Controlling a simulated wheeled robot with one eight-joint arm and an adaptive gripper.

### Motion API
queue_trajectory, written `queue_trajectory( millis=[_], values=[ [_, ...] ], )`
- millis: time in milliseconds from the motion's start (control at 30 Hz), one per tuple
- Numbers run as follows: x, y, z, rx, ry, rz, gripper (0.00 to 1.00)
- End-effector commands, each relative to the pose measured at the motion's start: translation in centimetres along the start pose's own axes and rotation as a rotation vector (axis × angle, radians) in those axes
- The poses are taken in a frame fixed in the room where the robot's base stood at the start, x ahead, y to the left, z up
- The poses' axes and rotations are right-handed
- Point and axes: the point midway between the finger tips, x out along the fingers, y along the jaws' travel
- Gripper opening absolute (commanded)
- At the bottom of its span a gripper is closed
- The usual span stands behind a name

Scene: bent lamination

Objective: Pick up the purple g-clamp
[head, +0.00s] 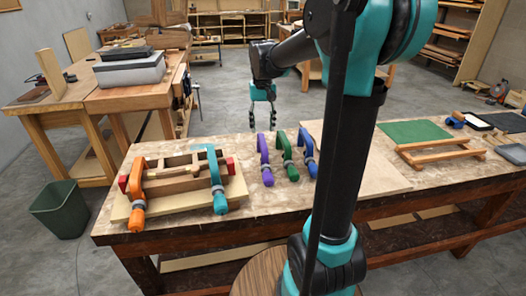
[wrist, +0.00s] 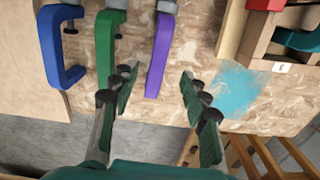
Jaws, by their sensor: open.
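The purple g-clamp (head: 265,160) lies on the workbench, left of a green clamp (head: 287,157) and a blue clamp (head: 307,153) in the head view. My gripper (head: 262,112) hangs at the far side of the bench, fingers down. In the wrist view my gripper (wrist: 157,85) is open and empty, and the purple bar's near end shows between its fingertips, closer to the left finger. I cannot tell its height above the clamp.
A wooden form (head: 175,178) with an orange clamp (head: 137,195) and a teal clamp (head: 216,180) sits at the bench's left. The green clamp (wrist: 108,45) is close beside the purple one. A green mat (head: 413,132) and a wooden frame (head: 438,152) lie to the right.

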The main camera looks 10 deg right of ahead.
Motion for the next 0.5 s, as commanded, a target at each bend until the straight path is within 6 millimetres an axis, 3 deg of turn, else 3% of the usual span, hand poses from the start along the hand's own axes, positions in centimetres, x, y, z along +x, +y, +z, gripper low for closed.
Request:
queue_trajectory(
  millis=[100, 367, 500],
  values=[
    [1.7, 0.0, 0.0, 0.000, 0.000, 0.000, 0.46],
    [3.5, 0.1, -0.1, 0.000, 0.000, 0.000, 0.46],
    [5.5, 0.2, -0.3, 0.000, 0.000, 0.000, 0.46]
  ],
)
